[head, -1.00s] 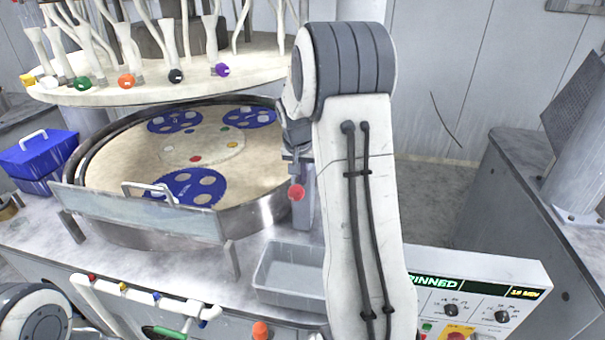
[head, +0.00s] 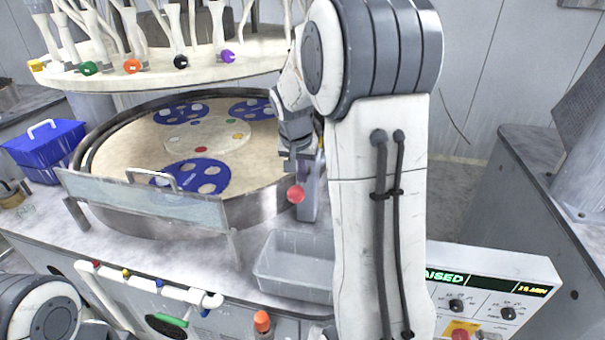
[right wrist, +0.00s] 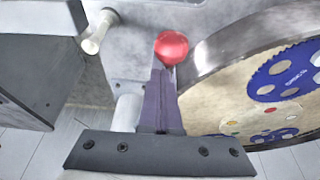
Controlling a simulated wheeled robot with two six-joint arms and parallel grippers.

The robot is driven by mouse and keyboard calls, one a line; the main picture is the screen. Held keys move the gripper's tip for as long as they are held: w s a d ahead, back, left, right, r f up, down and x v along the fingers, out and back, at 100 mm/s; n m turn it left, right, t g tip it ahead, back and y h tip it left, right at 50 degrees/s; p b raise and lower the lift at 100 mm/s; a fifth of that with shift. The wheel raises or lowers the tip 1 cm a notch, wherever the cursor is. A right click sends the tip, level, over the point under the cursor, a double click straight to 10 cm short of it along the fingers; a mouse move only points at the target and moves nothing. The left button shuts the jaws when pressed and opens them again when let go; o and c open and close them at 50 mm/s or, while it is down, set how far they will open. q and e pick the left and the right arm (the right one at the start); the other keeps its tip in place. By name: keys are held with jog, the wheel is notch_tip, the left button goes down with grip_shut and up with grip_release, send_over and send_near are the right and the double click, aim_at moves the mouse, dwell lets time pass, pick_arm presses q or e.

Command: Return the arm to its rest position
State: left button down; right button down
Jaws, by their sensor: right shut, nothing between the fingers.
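My right arm reaches up through the middle of the head view and bends over toward the machine. My right gripper (head: 300,168) points down beside the polishing bowl and is shut and empty; its fingers (right wrist: 160,100) also show in the right wrist view. A red ball knob (head: 295,194) is close to the fingertips; it also shows in the right wrist view (right wrist: 171,47). I cannot tell whether they touch. Only a rounded link of my left arm shows at the lower left; the left gripper is out of view.
The round bowl (head: 255,208) holds blue carriers (head: 190,178) on a tan platen, with the cream upper plate (head: 180,76) above. A grey tray (head: 295,268) stands in front, a control panel (head: 490,278) at the right. A blue box (head: 45,145) is at left.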

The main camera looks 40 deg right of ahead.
jog(key=p+v, duration=0.4)
jog(key=v, duration=0.4)
jog(key=shift+r, duration=0.25)
